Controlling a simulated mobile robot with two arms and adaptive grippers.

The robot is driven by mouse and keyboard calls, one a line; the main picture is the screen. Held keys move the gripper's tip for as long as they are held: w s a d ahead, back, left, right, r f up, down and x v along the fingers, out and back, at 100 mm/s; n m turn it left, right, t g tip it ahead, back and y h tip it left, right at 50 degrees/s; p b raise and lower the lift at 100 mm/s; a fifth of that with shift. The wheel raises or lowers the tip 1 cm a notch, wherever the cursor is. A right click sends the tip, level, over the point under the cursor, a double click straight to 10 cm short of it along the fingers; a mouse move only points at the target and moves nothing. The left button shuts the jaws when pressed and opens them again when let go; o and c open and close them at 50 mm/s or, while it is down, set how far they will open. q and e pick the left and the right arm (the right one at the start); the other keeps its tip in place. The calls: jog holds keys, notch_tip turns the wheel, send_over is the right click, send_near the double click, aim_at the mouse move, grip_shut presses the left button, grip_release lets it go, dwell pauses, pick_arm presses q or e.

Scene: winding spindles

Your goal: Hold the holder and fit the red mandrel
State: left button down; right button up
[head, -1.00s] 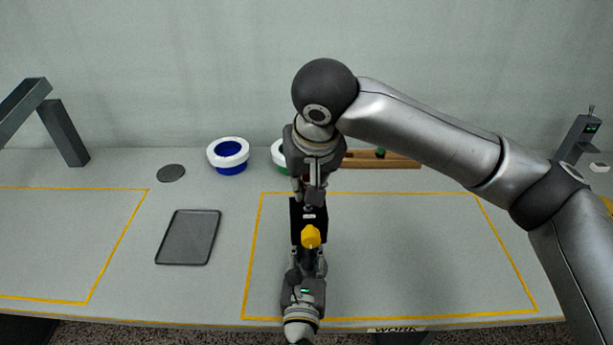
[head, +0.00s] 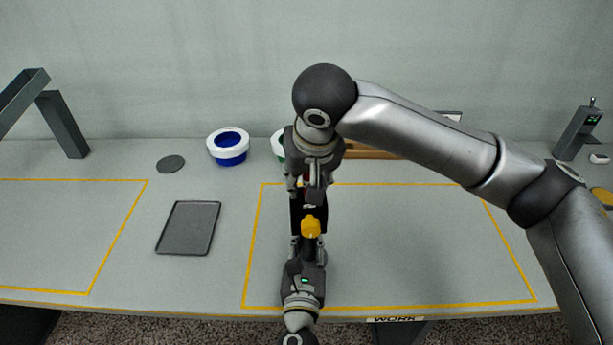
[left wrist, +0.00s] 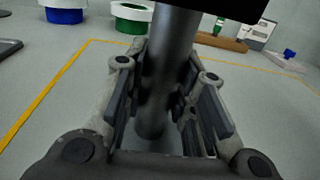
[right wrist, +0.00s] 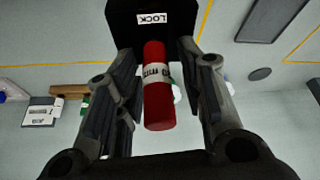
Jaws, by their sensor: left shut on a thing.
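The holder is a black block (head: 296,214) with a yellow knob (head: 311,227). Its dark grey stem (left wrist: 170,70) stands between the fingers of my left gripper (left wrist: 165,105), which is shut on it. The block's LOCK label shows in the right wrist view (right wrist: 152,19). The red mandrel (right wrist: 157,102), with a white printed band, projects from the block's face towards my right gripper (right wrist: 162,90). That gripper's fingers stand on both sides of the mandrel with visible gaps, so it is open around it. How deep the mandrel sits in the block is hidden.
A blue-and-white ring (head: 229,148) and a partly hidden green-and-white one (left wrist: 131,16) stand at the back. A wooden rack (head: 372,152) is behind my right arm. A grey tray (head: 188,228) and dark disc (head: 171,164) lie left. The yellow-outlined area right of the grippers is clear.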

pick_arm(q)
jog(key=shift+s+f, duration=0.1)
jog(key=shift+f, duration=0.3)
pick_arm(e)
jog(key=v, duration=1.2)
pick_arm(q)
jog(key=c, duration=1.3)
grip_release()
jog(key=shift+o, duration=0.9)
jog(key=shift+r, duration=0.25)
